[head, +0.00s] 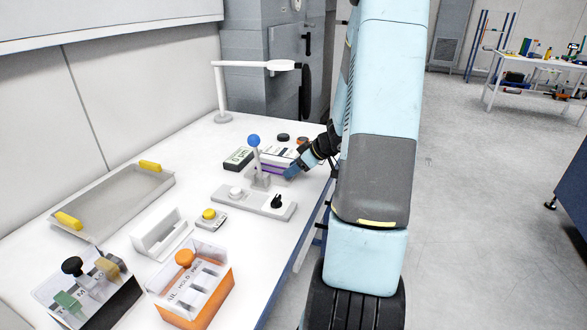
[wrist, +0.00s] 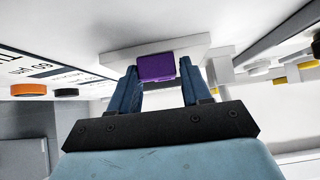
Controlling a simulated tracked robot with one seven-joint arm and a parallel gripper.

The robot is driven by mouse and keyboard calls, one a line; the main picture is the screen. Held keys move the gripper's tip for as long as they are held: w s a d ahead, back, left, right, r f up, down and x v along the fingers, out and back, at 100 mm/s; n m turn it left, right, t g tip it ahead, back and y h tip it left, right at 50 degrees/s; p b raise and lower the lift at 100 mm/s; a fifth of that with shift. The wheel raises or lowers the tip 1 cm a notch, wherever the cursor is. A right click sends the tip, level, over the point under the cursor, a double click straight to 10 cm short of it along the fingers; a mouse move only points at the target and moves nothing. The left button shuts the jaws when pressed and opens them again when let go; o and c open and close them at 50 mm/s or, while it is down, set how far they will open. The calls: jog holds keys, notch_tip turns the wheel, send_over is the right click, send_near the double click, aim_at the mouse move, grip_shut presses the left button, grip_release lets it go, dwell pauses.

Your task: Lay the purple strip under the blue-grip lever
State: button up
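The purple strip (wrist: 157,67) sits between the fingertips of my gripper (wrist: 160,80) in the wrist view, its near end filling the gap, so the gripper looks shut on it. In the head view the strip (head: 272,169) shows as a thin purple edge just left of my gripper (head: 292,172), close behind the lever stand. The blue-grip lever (head: 254,141) is a blue ball on a grey upright post. Whether the strip's far end touches the stand is hidden.
A lamp (head: 222,116) stands farther back. A tray with yellow handles (head: 110,200), a yellow-button box (head: 209,216) and an orange-based lever box (head: 192,285) occupy the left and front.

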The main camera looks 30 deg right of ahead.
jog(key=shift+o, duration=0.5)
jog(key=shift+d+f, duration=0.1)
jog(key=shift+d, duration=0.05)
jog(key=shift+d+r, duration=0.1)
jog(key=shift+r, duration=0.15)
jog(key=v, duration=1.1)
jog(key=w+a+r+m+t+h, duration=0.1)
jog(key=a+r+m+t+h, duration=0.1)
jog(key=r+h, duration=0.5)
jog(key=w+a+r+m+t+h, duration=0.2)
jog(key=a+r+m+h, duration=0.1)
jog(key=r, duration=0.9)
jog(key=s+a+f+m+g+y, duration=0.2)
jog(key=s+a+g+y, duration=0.2)
jog(key=s+a, duration=1.5)
jog(key=s+g, duration=0.1)
jog(key=s, duration=0.2)
jog(key=shift+g+y, duration=0.3)
